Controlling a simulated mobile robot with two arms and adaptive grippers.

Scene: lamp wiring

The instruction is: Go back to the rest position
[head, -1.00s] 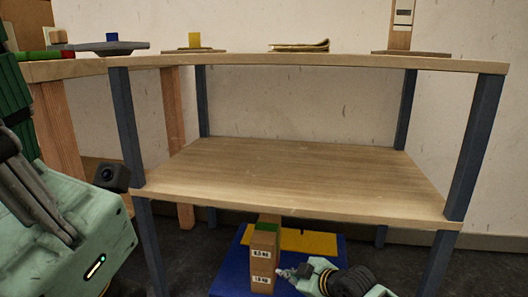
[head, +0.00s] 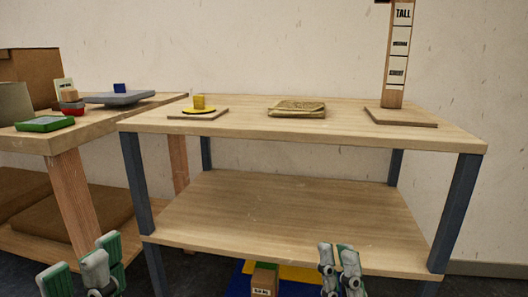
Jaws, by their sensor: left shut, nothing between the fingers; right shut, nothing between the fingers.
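My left gripper (head: 98,268) shows at the bottom left of the head view, in front of the side table. It is shut and empty. My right gripper (head: 339,262) shows at the bottom, right of centre, in front of the lower shelf. It is shut and empty, with its fingers pointing up. Both are apart from the objects in view. The rest of both arms lies below the picture.
A two-level wooden table (head: 240,121) holds a yellow block (head: 199,103), a folded cloth (head: 297,109) and a tall labelled post (head: 398,60). Its lower shelf (head: 290,215) is bare. A labelled box (head: 264,281) stands beneath. The side table (head: 90,125) holds trays and boxes.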

